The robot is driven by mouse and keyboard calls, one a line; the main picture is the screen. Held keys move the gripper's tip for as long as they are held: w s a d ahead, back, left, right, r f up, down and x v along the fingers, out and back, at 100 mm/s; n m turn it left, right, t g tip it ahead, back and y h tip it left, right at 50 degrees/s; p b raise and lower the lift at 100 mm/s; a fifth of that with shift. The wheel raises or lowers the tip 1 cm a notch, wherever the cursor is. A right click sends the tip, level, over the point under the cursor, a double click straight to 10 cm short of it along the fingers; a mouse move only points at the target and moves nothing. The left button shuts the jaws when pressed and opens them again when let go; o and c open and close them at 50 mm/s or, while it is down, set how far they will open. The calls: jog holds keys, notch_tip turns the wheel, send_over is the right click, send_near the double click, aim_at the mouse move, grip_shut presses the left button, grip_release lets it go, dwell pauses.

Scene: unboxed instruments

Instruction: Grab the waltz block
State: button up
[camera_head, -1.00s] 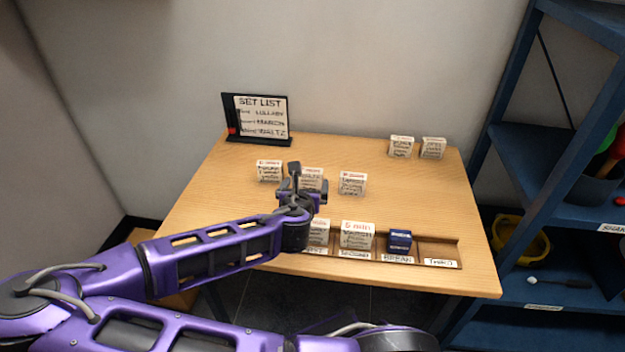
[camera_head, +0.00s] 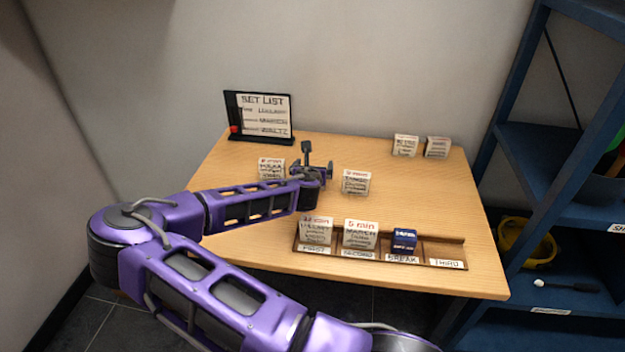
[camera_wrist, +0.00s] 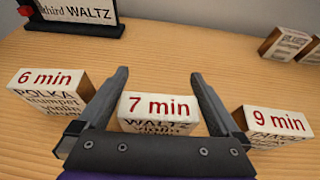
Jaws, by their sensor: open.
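The waltz block is a white block (camera_wrist: 158,110) with "7 min" in red on its top and "WALTZ" on its front, in the lower middle of the wrist view. My gripper (camera_wrist: 158,80) is open, with one finger on each side of the block. I cannot tell whether the fingers touch it. In the head view my gripper (camera_head: 310,165) is over the middle of the table and hides the waltz block. The set list board (camera_head: 262,116) stands at the back left; its line "third WALTZ" shows in the wrist view (camera_wrist: 80,15).
A "6 min" polka block (camera_wrist: 45,90) stands left of my gripper and a "9 min" block (camera_wrist: 272,125) right of it. Two blocks (camera_head: 421,146) stand at the back right. The front rack (camera_head: 446,264) holds two white blocks and a blue one; its "THIRD" slot is empty.

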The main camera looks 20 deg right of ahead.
jog(key=shift+w+d+f, duration=0.15)
jog(key=shift+w+f, duration=0.05)
jog(key=shift+w, duration=0.15)
jog(key=c, duration=1)
